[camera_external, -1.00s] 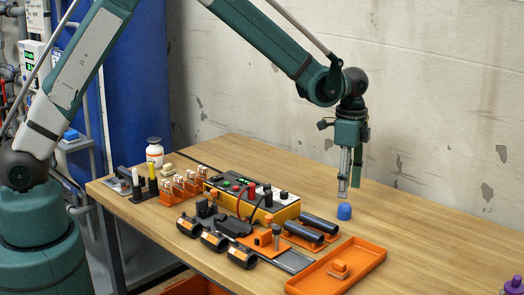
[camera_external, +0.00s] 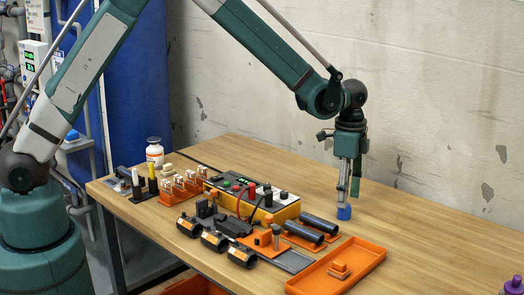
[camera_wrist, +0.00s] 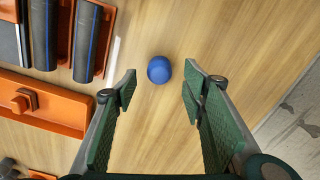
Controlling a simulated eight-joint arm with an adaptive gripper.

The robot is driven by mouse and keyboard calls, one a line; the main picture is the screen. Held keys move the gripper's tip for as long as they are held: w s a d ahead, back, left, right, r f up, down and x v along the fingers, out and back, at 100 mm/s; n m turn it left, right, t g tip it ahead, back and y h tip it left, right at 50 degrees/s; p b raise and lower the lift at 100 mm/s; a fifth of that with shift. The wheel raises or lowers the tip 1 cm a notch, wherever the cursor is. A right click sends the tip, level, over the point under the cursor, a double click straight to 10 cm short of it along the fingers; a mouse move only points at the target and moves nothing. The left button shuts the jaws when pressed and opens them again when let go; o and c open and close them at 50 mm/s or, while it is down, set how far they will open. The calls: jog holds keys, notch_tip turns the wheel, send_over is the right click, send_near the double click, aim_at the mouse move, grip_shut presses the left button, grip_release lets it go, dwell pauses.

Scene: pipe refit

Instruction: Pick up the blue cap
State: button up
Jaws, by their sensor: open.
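The blue cap (camera_external: 344,213) stands on the wooden table, to the right of the dark pipes. In the wrist view the cap (camera_wrist: 159,69) lies on bare wood, a little beyond the fingertips and roughly midway between them. My gripper (camera_external: 348,197) points down just above the cap in the external view, and its fingers overlap the cap's top there. In the wrist view my gripper (camera_wrist: 158,85) is open, with a wide gap between its green pads and nothing held. I cannot tell whether the fingertips have reached down beside the cap.
An orange tray (camera_external: 366,270) with a small orange block (camera_external: 340,268) lies in front of the cap. Dark pipes (camera_external: 319,224) rest in orange holders to its left. A yellow meter (camera_external: 288,213) stands farther left. The table right of the cap is clear up to the wall.

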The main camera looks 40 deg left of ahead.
aim_at(344, 211)
jog(key=shift+f+b, duration=0.35)
jog(key=shift+f, duration=1.9)
jog(key=c, duration=0.8)
